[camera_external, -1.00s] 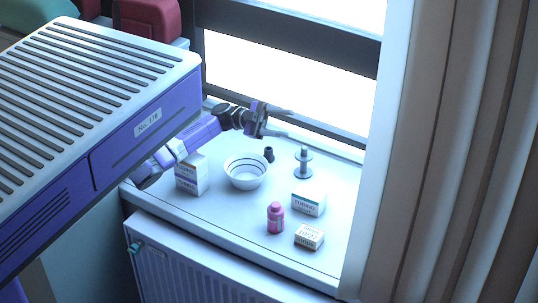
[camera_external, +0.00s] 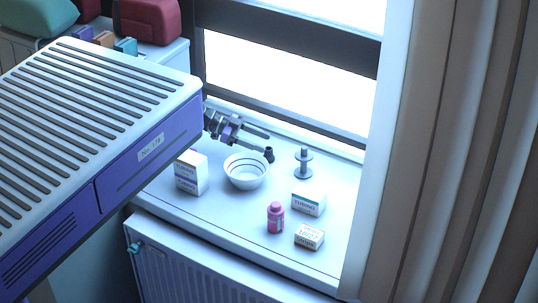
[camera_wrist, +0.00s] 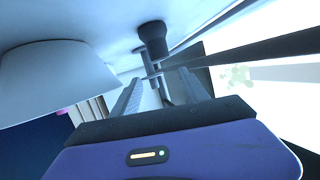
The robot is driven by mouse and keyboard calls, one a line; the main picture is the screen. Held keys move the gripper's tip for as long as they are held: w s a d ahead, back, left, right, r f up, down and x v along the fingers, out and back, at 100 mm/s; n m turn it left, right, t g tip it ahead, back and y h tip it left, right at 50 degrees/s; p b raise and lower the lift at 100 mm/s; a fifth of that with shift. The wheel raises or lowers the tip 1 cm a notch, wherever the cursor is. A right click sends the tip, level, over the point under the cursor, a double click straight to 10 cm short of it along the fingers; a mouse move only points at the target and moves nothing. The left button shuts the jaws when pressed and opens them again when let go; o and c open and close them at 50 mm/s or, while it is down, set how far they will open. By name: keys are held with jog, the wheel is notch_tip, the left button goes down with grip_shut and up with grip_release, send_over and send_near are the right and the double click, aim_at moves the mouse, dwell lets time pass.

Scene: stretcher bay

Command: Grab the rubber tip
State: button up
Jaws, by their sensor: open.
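The rubber tip (camera_external: 269,155) is a small dark piece, wider at one end, on the white sill beside the bowl's right rim. In the wrist view the rubber tip (camera_wrist: 153,40) shows beyond the fingers, near the top centre. My gripper (camera_external: 267,143) is open, with its long thin fingers reaching right, past the back of the bowl. The fingertips are close to the tip; I cannot tell whether they touch it. In the wrist view nothing is clearly held between the fingers of my gripper (camera_wrist: 154,76).
A white bowl (camera_external: 246,181) stands left of the tip, a grey spool-like stand (camera_external: 303,162) right of it. A white carton (camera_external: 191,175), pink bottle (camera_external: 275,219), white box (camera_external: 308,204) and smaller box (camera_external: 309,237) are around. The window frame (camera_external: 290,127) runs behind.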

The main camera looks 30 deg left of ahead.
aim_at(275, 160)
jog(key=shift+w+a+f+n+y, duration=0.25)
jog(key=shift+a+f+n, duration=0.05)
jog(key=shift+a+f, duration=0.25)
jog(key=shift+w+a+f+n+y, duration=0.2)
jog(key=shift+a+f+n+y, duration=0.1)
jog(key=shift+a+f, duration=0.2)
jog(key=shift+s+d+f, duration=0.15)
jog(key=shift+s+d, duration=0.05)
jog(key=shift+s, duration=0.1)
jog(key=shift+d+f+n, duration=0.2)
jog(key=shift+n, duration=0.1)
jog(key=x, duration=0.7)
jog(key=shift+w+d, duration=0.1)
jog(key=shift+c, duration=0.2)
grip_shut()
